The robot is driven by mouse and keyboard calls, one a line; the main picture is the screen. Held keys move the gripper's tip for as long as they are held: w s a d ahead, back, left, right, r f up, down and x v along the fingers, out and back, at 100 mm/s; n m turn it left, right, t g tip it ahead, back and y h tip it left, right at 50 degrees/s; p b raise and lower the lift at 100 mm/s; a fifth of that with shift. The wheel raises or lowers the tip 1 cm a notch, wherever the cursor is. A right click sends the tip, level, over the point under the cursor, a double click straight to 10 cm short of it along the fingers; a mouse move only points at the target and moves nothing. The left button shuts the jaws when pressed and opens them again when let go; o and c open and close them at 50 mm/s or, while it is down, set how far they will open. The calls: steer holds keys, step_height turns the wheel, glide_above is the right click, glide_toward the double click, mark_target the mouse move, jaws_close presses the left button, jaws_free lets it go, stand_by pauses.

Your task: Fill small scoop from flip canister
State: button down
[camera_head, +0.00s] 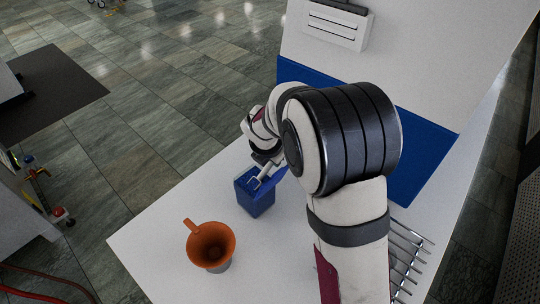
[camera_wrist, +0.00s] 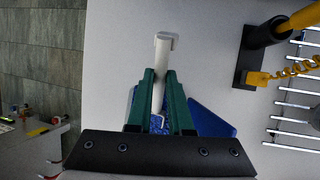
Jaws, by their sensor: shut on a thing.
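The flip canister is a blue box (camera_head: 254,196) standing on the white table in the head view. Blue parts of it also show below and beside my fingers in the wrist view (camera_wrist: 212,118). My gripper (camera_wrist: 160,76) has green fingers shut on the pale grey handle of the small scoop (camera_wrist: 165,45). The handle's hooked end points away from my gripper. In the head view my gripper is at the canister's top, partly hidden by my arm. Speckled blue material (camera_wrist: 158,126) shows between the fingers; I cannot tell whether it is in the scoop or the canister.
An orange funnel-like cup with a handle (camera_head: 211,243) stands in front of the canister, towards the left. A wire rack (camera_head: 408,258) is at the right, partly behind my arm. A yellow tool on a black base (camera_wrist: 256,55) shows in the wrist view. A blue panel backs the table.

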steer(key=shift+w+a, duration=0.15)
stand_by(2.3)
